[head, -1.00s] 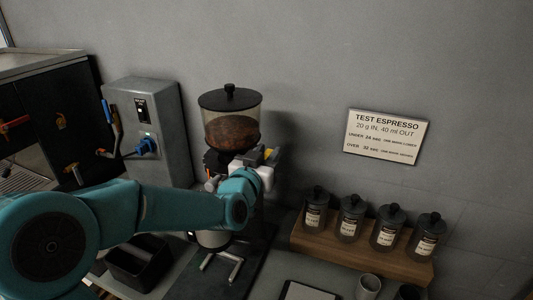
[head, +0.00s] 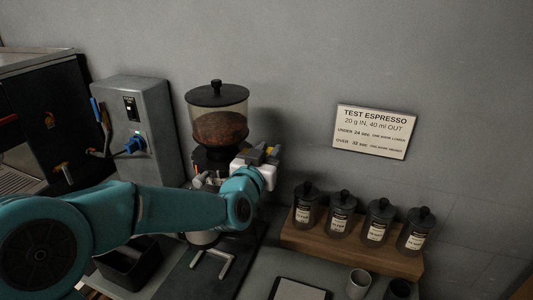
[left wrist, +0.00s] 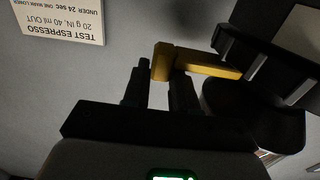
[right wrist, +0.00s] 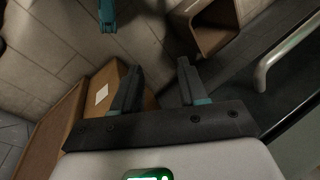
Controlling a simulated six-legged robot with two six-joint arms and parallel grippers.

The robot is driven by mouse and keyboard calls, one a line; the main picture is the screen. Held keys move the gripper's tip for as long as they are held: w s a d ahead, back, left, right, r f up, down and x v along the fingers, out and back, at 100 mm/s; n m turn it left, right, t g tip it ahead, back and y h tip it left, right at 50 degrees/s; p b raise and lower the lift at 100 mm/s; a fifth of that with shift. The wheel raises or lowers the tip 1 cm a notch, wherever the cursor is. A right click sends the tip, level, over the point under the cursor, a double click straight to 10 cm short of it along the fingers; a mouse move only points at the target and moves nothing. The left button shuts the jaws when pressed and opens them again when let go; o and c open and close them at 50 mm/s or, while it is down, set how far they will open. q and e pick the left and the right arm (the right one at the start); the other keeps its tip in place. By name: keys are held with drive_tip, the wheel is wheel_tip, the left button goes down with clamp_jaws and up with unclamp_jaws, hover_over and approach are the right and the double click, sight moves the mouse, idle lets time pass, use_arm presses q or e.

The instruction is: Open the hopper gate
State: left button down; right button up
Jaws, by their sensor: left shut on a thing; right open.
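The grinder's hopper (head: 217,122) is clear with a dark lid and holds brown beans. Its gate appears to be a yellow bar (left wrist: 208,65), which reaches out from the dark neck (left wrist: 262,85) in the left wrist view. A little yellow (head: 273,151) also shows in the head view, at the right of the neck. My left gripper (left wrist: 160,82) is shut on the bar's outer end, which has a short crosspiece. My right gripper (right wrist: 159,80) is open and empty, and is not in the head view.
A grey box (head: 138,115) with a blue knob stands left of the grinder. A wooden stand (head: 350,250) with several dark jars is at the right. Two cups (head: 358,283) stand in front of it. A dark open bin (head: 128,265) is partly behind my left arm.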

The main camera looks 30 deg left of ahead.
use_arm(q)
drive_tip(key=c, duration=1.2)
unclamp_jaws()
drive_tip(key=shift+d+r, duration=0.1)
drive_tip(key=shift+r, duration=0.05)
drive_tip(key=shift+c, duration=0.2)
drive_tip(key=shift+s, duration=0.1)
drive_tip(key=shift+s, duration=0.15)
drive_tip(key=b+v, duration=0.3)
drive_tip(key=v, duration=1.3)
